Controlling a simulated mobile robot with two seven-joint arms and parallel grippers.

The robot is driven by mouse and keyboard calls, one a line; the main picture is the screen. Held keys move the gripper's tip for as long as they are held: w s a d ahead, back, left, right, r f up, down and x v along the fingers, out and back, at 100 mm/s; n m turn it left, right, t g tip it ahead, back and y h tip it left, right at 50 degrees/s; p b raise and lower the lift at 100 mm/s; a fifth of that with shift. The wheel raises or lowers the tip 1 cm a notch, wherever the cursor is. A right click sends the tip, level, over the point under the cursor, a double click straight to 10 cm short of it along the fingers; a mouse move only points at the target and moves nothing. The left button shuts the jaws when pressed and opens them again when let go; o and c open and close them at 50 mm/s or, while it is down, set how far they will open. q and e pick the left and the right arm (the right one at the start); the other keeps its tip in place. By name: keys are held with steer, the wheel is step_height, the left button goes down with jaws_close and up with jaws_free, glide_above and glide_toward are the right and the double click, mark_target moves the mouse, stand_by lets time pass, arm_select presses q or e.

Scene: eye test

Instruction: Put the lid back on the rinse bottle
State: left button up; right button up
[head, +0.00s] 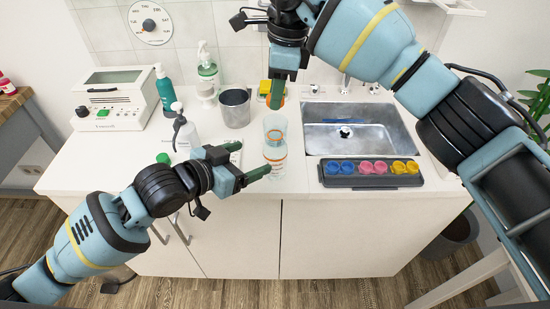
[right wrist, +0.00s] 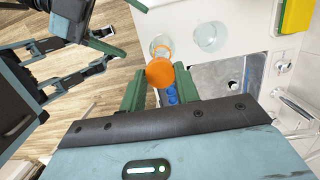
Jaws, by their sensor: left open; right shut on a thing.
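The clear rinse bottle (head: 275,156) with orange markings stands upright near the counter's front edge; its top also shows in the right wrist view (right wrist: 160,46), partly hidden by the lid. My right gripper (head: 277,101) is shut on the orange lid (right wrist: 160,72) and holds it above the counter; in the head view its fingers hide most of the lid. In the right wrist view the lid overlaps the lower edge of the bottle's top. My left gripper (head: 255,158) is open and empty, its fingertips just left of the bottle; I cannot tell whether they touch it.
A clear glass (right wrist: 210,36) stands close behind the bottle. A dark tray (head: 345,181) of coloured cups and the sink (head: 360,138) lie to the right.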

mark_target(267, 152)
arm_select(q)
steer(key=x, duration=0.9)
steer(key=shift+w+d, duration=0.2)
steer(key=shift+c, duration=0.4)
steer(key=c, duration=1.4)
arm_select(e)
steer(key=shift+f, duration=2.5)
steer(key=shift+f, duration=0.9)
steer(key=shift+f, duration=0.55)
